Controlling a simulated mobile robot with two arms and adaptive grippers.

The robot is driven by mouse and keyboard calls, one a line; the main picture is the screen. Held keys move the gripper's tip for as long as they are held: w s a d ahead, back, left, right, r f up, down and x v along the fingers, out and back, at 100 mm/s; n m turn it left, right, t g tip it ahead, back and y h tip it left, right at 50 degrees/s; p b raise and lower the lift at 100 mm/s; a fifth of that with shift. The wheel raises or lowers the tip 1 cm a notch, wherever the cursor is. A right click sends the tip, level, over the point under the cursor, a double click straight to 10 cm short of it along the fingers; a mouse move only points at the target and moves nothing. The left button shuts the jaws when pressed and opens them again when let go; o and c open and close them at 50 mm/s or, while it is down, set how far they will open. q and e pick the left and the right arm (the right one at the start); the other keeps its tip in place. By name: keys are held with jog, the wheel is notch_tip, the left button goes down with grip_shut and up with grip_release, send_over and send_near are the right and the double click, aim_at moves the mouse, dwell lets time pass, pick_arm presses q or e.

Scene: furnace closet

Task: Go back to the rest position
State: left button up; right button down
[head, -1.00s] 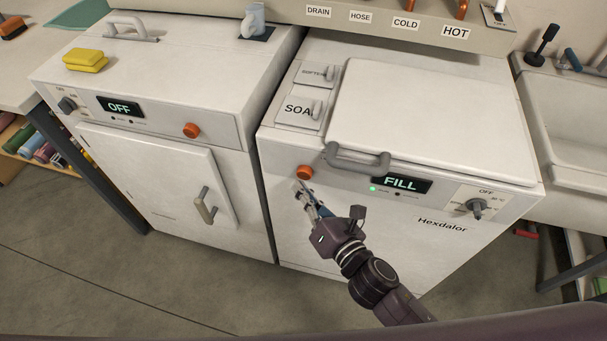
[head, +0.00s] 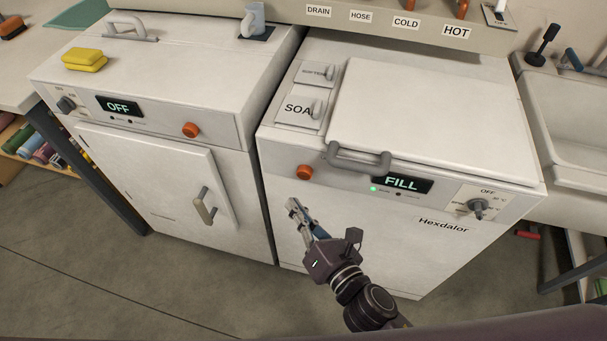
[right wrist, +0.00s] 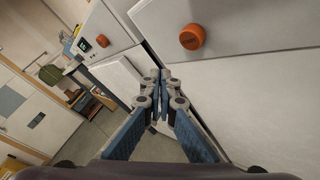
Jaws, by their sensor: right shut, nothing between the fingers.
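My right gripper (head: 292,206) is in front of the right-hand washer (head: 370,240), below its orange button (head: 304,172). It is shut and empty, and a gap shows between it and the button. In the right wrist view the closed fingertips (right wrist: 161,76) meet at the middle, and the orange button (right wrist: 192,37) is above and to their right. The washer's display reads FILL, with a green light lit beside it. My left gripper is not in view.
A second white machine (head: 170,180) stands to the left, its display reading OFF. A yellow sponge (head: 84,60) lies on it. A grey lid handle (head: 358,158) juts out above my right gripper. A sink (head: 575,125) is at the right. The floor (head: 120,280) in front is clear.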

dwell(0.3)
jog(key=s+d+f+m+g+h, duration=0.25)
jog(key=d+f+m, duration=0.2)
jog(key=f, duration=0.65)
jog(key=s+d+f+m+g+h, duration=0.15)
jog(key=s+d+f+m, duration=0.35)
jog(key=f, duration=0.6)
jog(key=d+f+m+g+h, duration=0.15)
jog(key=d+f+m, duration=0.35)
jog(key=f, duration=0.6)
jog(key=s+d+f+m+g, duration=0.2)
jog(key=s+f+m, duration=0.3)
jog(key=s, duration=0.4)
jog(key=s+d+f+m+g+h, duration=0.1)
jog(key=s+d+f+m+g, duration=0.2)
jog(key=s+f+m, duration=0.3)
jog(key=s+d+f+m+g+h, duration=0.1)
jog(key=s+d+f+m+g, duration=0.2)
jog(key=s, duration=1)
notch_tip(320, 180, down, 4)
jog(key=m, duration=0.3)
jog(key=shift+s+d, duration=0.15)
jog(key=shift+d, duration=0.05)
